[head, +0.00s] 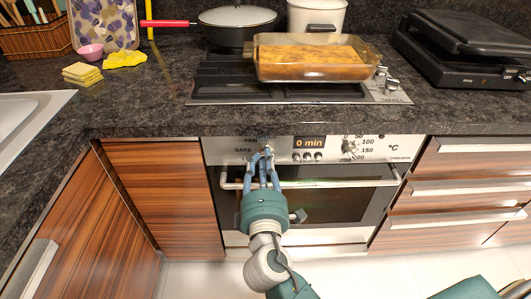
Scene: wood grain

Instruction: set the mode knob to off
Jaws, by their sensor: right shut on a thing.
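The mode knob (268,149) is on the left of the oven's control panel (222,146), with the words FAN and BAKE printed beside it. My right gripper (264,157) reaches up to the panel from below. Its blue fingers are closed around the knob and hide most of it, so I cannot tell which setting it points to. The oven (330,203) has a handle bar just below the panel, and my fingers pass in front of it. My left gripper does not show.
A display reading 0 min (309,143) and a temperature knob (350,147) are to the right on the panel. On the hob above stands a glass baking dish (312,74) with food, and a black pan (238,33). A black grill (465,55) stands at right.

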